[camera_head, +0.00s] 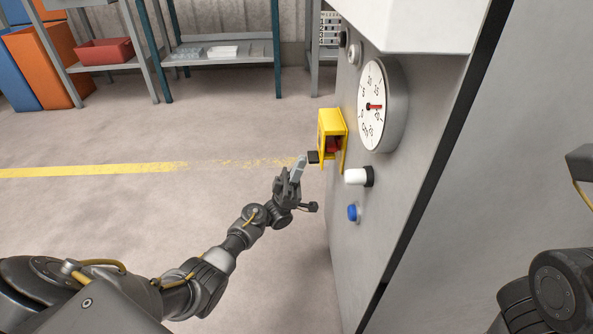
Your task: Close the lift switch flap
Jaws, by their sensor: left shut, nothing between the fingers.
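The yellow lift switch box (341,125) sits on the grey machine panel, with its yellow flap standing out from the panel. Something red (333,145) shows inside, so the flap is not flat over it. My left gripper (311,158) is shut and empty.
A round dial (371,105) is right of the box. A white knob (357,177) and a blue button (352,212) stick out below it. Shelves (222,50) with a red bin (104,52) stand at the back. The floor left of the machine is clear.

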